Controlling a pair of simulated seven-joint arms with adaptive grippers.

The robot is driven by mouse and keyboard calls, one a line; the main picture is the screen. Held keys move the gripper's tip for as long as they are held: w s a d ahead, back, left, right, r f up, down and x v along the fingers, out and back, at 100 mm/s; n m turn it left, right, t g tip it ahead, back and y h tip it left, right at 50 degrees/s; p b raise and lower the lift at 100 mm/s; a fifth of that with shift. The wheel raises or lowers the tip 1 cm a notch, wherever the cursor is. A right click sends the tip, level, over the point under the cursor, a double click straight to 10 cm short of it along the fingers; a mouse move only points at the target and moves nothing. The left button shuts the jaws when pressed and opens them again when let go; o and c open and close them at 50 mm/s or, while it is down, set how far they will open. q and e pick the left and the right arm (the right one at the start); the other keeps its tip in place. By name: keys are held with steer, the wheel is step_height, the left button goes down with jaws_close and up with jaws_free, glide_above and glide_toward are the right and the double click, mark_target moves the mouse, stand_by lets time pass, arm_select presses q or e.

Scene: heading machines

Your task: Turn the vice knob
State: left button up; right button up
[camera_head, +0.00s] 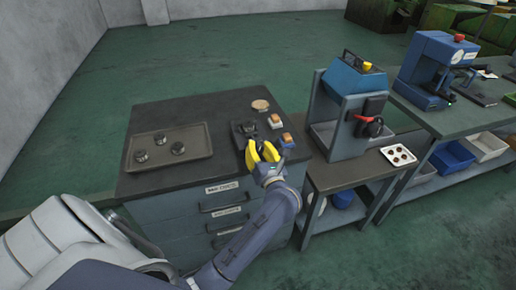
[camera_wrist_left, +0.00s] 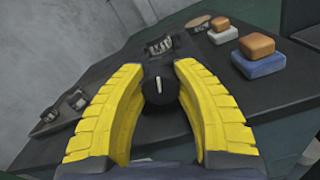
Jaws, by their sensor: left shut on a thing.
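The vice (camera_head: 243,128) is a small dark device on the dark cabinet top. It also shows in the left wrist view (camera_wrist_left: 163,46), beyond my fingers. Its round black knob (camera_wrist_left: 159,92) with a white mark faces the wrist camera. My left gripper (camera_head: 261,150) has yellow fingers and is at the front of the vice. In the left wrist view its fingertips (camera_wrist_left: 162,78) are on either side of the knob, shut on it. The knob is hidden by the fingers in the head view. My right gripper is not in view.
A tray (camera_head: 200,134) with dark round parts lies on the left of the cabinet (camera_head: 180,110). Blocks with orange tops (camera_head: 286,138) stand right of the vice. A blue machine (camera_head: 350,80) stands on the lower bench to the right.

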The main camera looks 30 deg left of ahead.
arm_select(q)
steer(key=m, duration=0.7)
steer(key=shift+w+r, duration=0.1)
steer(key=shift+w, duration=0.05)
steer(key=m, duration=0.7)
steer(key=shift+d, duration=0.1)
steer(key=shift+m, duration=0.3)
steer(key=o, duration=1.3)
steer(key=shift+f, duration=0.25)
steer(key=shift+c, duration=0.2)
steer(key=v, duration=0.7)
steer(key=shift+d, duration=0.2)
